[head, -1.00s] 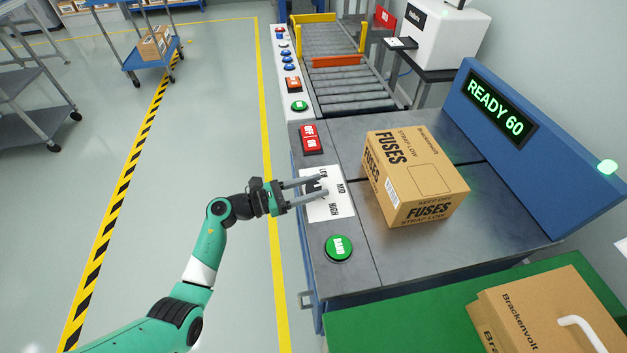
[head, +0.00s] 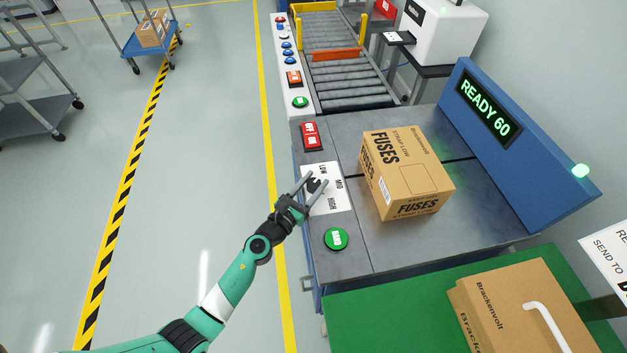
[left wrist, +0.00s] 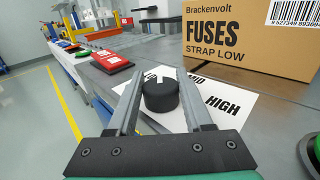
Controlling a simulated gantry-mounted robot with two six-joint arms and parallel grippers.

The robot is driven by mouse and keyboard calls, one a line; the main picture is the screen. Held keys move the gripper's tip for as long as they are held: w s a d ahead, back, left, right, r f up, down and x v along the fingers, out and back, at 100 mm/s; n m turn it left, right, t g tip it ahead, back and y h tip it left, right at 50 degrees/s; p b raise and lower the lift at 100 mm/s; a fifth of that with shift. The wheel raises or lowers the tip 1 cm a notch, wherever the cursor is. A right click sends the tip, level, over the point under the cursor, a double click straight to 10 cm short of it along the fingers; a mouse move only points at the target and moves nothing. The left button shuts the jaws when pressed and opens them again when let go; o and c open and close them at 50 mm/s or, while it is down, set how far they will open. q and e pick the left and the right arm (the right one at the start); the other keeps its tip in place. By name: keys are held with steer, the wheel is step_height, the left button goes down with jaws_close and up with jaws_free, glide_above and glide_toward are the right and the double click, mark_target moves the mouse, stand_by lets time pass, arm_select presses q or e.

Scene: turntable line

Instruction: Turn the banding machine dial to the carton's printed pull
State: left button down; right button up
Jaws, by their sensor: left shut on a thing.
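The dial is a black round knob (left wrist: 161,95) with a white mark, on a white plate (head: 334,201) printed LOW, MID and HIGH. My left gripper (head: 317,178) is shut on the dial, one finger on each side of it. In the left wrist view the dial sits between the fingers (left wrist: 162,92). Its mark points away from the wrist, roughly towards LOW, which a finger partly hides there. The carton (head: 405,175) stands on the machine top, printed FUSES; STRAP LOW reads clearly in the left wrist view (left wrist: 245,60). My right gripper is out of view.
The machine's display (head: 487,105) reads READY 60. A green BAND button (head: 336,239) is below the plate and a red switch (head: 311,137) above it. A roller conveyor (head: 345,75) lies behind. Another Brackenvolt carton (head: 525,308) stands on the green surface (head: 395,310).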

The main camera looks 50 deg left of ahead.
arm_select(q)
steer(key=shift+f, duration=0.1)
stand_by(0.3)
steer(key=shift+c, duration=1.5)
jaws_free()
steer(key=shift+s, duration=0.1)
steer(key=s+d, duration=0.2)
steer(key=s, duration=0.9)
steer(key=shift+d+p, duration=0.2)
steer(key=shift+p, duration=0.15)
